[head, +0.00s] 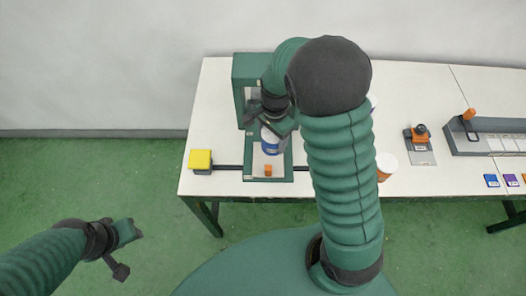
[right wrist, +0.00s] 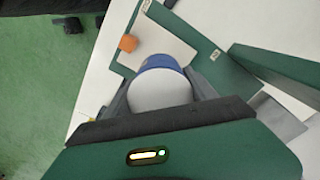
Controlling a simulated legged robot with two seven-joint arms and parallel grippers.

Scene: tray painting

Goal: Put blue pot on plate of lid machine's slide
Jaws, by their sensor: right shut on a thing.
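The blue pot (head: 270,146), white on one end with a blue band, is between the fingers of my right gripper (head: 270,132), which is shut on it. In the right wrist view the pot (right wrist: 160,85) sits between the two fingers, its white end facing the camera. The pale plate of the slide (head: 258,167) lies under and around the pot in the head view, on the green lid machine (head: 250,70). I cannot tell whether the pot touches the plate. My left gripper (head: 128,251) is open and empty over the floor, away from the table.
A small orange block (head: 268,170) is at the slide's front. A yellow block (head: 200,159) stands left on the table. An orange cup (head: 386,165), a small orange-topped device (head: 420,135) and a grey lever device (head: 485,135) are to the right. My right arm hides part of the table.

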